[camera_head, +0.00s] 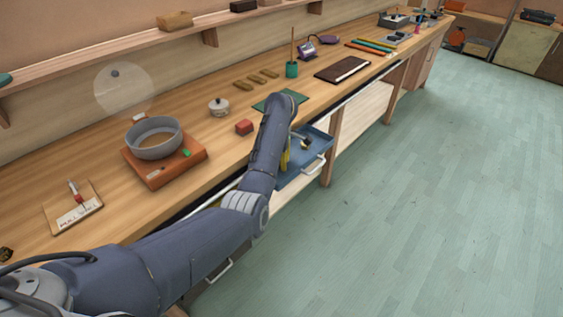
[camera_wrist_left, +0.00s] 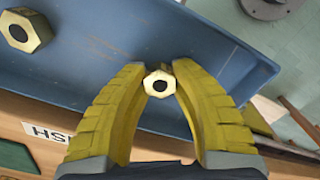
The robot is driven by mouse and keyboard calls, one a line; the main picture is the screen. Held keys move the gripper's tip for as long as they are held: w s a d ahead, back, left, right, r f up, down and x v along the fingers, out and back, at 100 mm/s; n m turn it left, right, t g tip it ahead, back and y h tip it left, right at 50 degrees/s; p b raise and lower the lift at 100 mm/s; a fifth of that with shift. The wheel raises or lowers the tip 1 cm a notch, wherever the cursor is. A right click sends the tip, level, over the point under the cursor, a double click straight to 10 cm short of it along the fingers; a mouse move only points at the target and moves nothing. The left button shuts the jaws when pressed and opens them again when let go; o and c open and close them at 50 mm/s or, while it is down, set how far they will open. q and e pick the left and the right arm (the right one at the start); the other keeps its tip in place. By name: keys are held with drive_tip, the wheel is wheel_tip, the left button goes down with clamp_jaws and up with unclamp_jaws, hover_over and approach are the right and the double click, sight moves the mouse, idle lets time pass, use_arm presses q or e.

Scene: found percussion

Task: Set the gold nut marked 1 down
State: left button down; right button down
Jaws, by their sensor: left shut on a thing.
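My left gripper (camera_wrist_left: 160,70) has its yellow fingers shut on a gold nut (camera_wrist_left: 159,85) with a dark hole, over a blue drawer (camera_wrist_left: 110,75). No number is readable on it. A second, larger-looking gold nut (camera_wrist_left: 26,32) lies in the drawer at the upper left of the wrist view. In the head view the left arm reaches over the bench to the pulled-out blue drawer (camera_head: 318,150); only a bit of the yellow fingers (camera_head: 285,160) shows, and the held nut cannot be made out. My right gripper is not in view.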

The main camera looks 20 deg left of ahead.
use_arm(q)
drive_tip(key=c, duration=1.1)
unclamp_jaws()
wheel_tip(320, 180, up, 8)
drive_tip(key=shift+a+f, duration=0.15)
drive_tip(key=shift+f, duration=0.05)
drive_tip(key=shift+w+r, duration=0.15)
drive_tip(key=shift+r, duration=2.25)
drive_tip(key=shift+f, duration=0.1)
